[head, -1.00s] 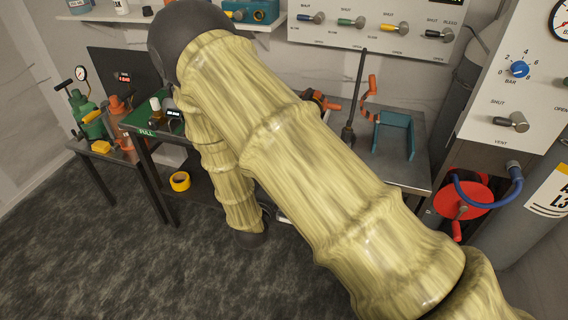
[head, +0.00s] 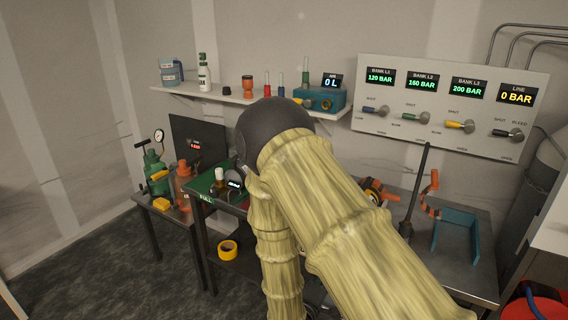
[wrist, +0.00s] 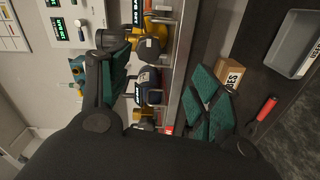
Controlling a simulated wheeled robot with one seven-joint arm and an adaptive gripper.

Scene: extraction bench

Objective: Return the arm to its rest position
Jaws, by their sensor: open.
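My arm, in a pale yellow ribbed sleeve with a dark round joint at its top, stands across the middle of the head view. It bends at that joint, and a second sleeved section hangs down in front of the bench. My gripper (wrist: 158,92) shows in the wrist view, its dark fingers with green pads spread wide apart. Nothing is held between the pads. Several yellow and dark devices on a metal surface show beyond the gap. The gripper is out of the head view.
A wall shelf (head: 222,97) holds bottles and a teal box (head: 318,101). A valve panel (head: 380,140) is behind the bench. A teal bracket (head: 458,232) and a green pump (head: 155,170) stand on benches. A cardboard box (wrist: 230,75) and grey tray (wrist: 296,68) appear in the wrist view. Floor at left is clear.

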